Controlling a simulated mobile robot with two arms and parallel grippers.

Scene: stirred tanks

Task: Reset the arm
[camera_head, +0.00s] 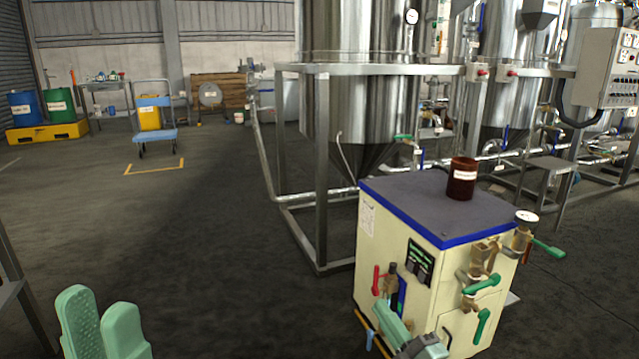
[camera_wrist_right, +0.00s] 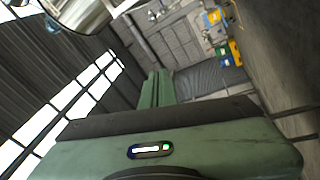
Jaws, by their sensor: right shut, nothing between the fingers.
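My left gripper (camera_head: 103,318) shows two pale green fingers at the bottom left of the head view. They lie side by side, and I cannot tell whether there is a gap between their tips. My right gripper (camera_head: 384,308) is low in the head view, in front of the cream cabinet (camera_head: 382,240). In the right wrist view, its green fingers (camera_wrist_right: 158,82) are together with nothing between them. I cannot tell whether it touches the cabinet's fittings.
The cabinet carries a red-handled valve (camera_head: 376,280), several green-handled valves (camera_head: 482,285) and a brown jar (camera_head: 462,180) on its dark top. Steel tanks (camera_head: 360,100) on a frame stand behind. Open floor lies left of the middle, with a blue cart (camera_head: 155,132) farther back.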

